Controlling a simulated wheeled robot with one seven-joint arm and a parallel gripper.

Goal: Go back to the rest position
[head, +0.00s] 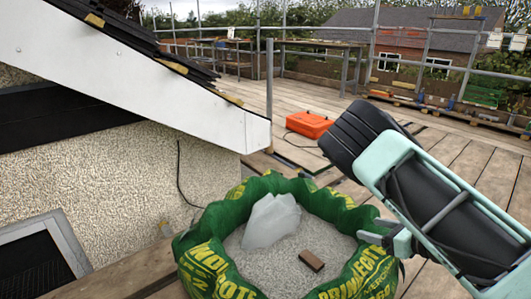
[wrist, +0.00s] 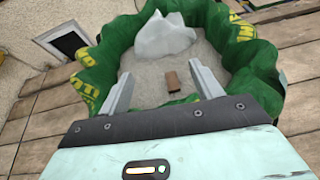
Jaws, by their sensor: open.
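My gripper (wrist: 158,85) is open and empty in the wrist view, its two grey fingers spread apart. In the head view my gripper (head: 385,238) is at the right rim of a green bulk bag (head: 205,255), at the end of my arm. The bag also shows in the wrist view (wrist: 265,62), beyond the fingers. Inside the bag, a small brown block (head: 312,260) lies on pale gravel, with a whitish lump (head: 270,220) behind it. The block shows between the fingers in the wrist view (wrist: 172,81), apart from them.
A sloped roof edge with a white board (head: 130,75) stands at the left above a pebbled wall (head: 120,180). An orange case (head: 308,124) lies on the wooden deck (head: 470,160) behind the bag. Scaffold rails (head: 270,95) run along the back. The deck at the right is largely clear.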

